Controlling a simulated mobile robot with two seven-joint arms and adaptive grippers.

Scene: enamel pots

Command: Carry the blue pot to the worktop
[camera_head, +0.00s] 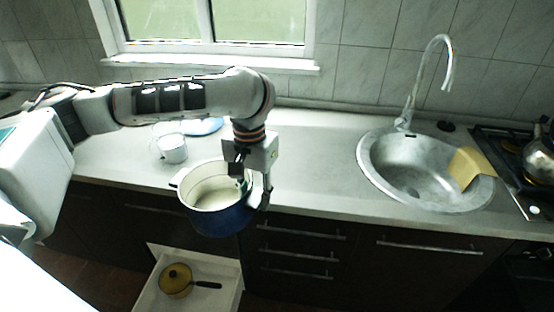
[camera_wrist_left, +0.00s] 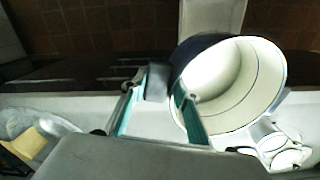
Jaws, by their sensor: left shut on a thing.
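The blue pot (camera_head: 220,220), dark blue outside and white inside, is upright at the front edge of the worktop (camera_head: 310,160), over the open drawer. I cannot tell how high it is above the worktop's level. My left gripper (camera_head: 252,188) is shut on the pot's right wall, one finger inside the rim and one outside. The left wrist view shows the pot's white inside (camera_wrist_left: 222,85) beside the fingers (camera_wrist_left: 170,100). The pot's underside is hidden. My right gripper is not in view.
A white pot (camera_head: 173,149) and a blue plate-like thing (camera_head: 204,126) are on the worktop behind. A sink (camera_head: 400,180) with a yellow board (camera_head: 466,167) is at right, beside a stove with a kettle (camera_head: 540,158). The open drawer (camera_head: 222,298) holds a yellow pan (camera_head: 175,279).

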